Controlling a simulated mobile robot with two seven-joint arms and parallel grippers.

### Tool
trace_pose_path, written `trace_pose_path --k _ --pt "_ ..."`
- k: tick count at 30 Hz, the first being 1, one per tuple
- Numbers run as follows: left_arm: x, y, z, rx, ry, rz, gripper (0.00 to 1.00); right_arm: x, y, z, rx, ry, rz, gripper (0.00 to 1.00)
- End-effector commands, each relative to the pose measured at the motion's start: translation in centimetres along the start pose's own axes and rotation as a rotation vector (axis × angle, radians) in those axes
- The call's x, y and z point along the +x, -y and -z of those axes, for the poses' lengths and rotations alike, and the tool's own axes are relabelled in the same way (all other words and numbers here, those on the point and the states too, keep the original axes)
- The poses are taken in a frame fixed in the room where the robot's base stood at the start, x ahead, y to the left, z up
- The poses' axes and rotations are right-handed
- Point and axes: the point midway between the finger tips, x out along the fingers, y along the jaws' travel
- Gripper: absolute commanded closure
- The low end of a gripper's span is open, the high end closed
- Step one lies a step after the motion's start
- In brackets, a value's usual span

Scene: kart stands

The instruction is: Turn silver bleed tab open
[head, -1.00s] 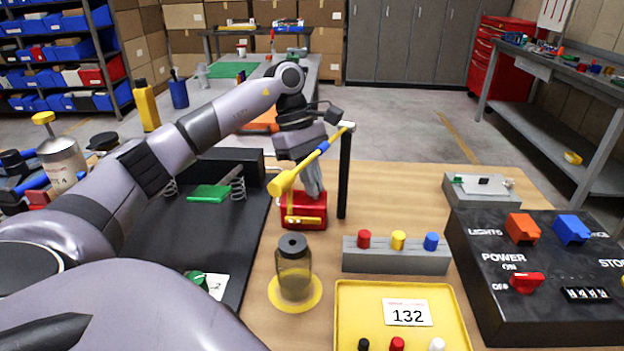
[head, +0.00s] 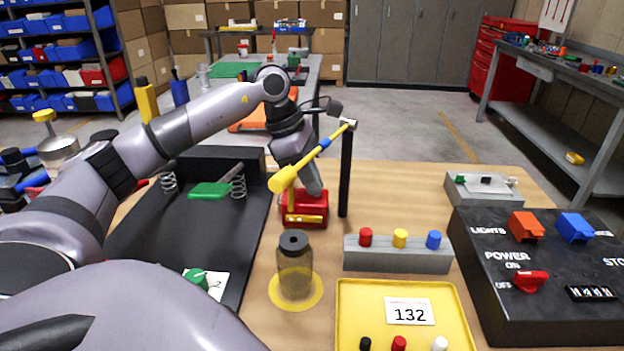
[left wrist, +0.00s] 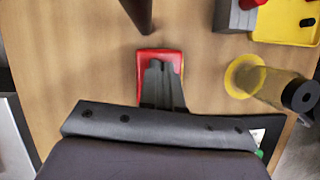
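A red block (head: 303,210) with yellow parts stands on the wooden table; it also shows in the left wrist view (left wrist: 146,66). My left gripper (head: 313,190) points down at the top of the block, partly behind a yellow handle (head: 300,172). In the left wrist view its fingers (left wrist: 162,68) lie close together over the block and look shut. They cover the block's middle, and I cannot see anything between them. I cannot pick out a silver tab for sure; it may be hidden by the fingers. My right gripper is not in view.
A black post (head: 346,175) stands just right of the block, with the yellow handle slanting up to its top. A jar (head: 295,270) stands in front. A grey button bar (head: 398,257), yellow tray (head: 450,293) and black control panel (head: 540,305) are to the right.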

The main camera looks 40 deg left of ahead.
Motion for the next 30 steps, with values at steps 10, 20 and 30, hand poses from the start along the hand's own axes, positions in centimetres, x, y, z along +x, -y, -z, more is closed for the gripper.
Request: trace_pose_path --k 10,20,30 --pt "-0.07 0.06 -0.03 -0.082 0.002 -0.035 1.0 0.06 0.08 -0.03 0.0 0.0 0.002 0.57" --pt "-0.08 0.05 -0.05 -0.085 0.002 -0.037 1.0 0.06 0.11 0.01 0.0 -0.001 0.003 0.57" --pt "-0.05 0.06 -0.02 -0.084 0.001 -0.036 0.71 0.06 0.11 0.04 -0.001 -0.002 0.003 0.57"
